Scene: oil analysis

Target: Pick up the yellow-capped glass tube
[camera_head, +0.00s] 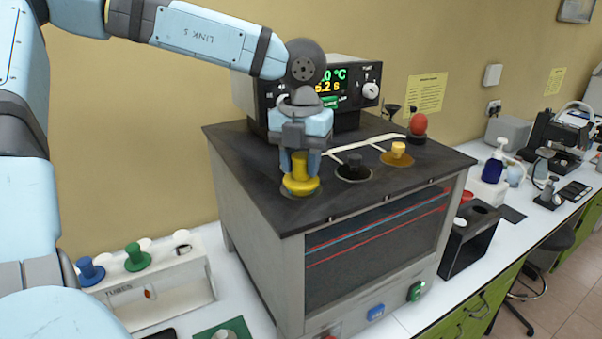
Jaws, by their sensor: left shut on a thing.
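The yellow cap (300,186) of a tube stands at the front left of the dark top of a box-shaped heating bath (345,215). My left gripper (300,160) points down from above and is shut on the cap's narrow upper part. The cap's wide flange sits at or just over the bath top; I cannot tell if it touches. The glass below the cap is hidden. Another, more orange-yellow cap (398,149) sits in an opening farther right on the same top. My right gripper is not in view.
A control box with a lit display (332,85) stands behind the gripper. A white rack (165,293) with blue and green caps stands left. A black holder (470,240) stands right.

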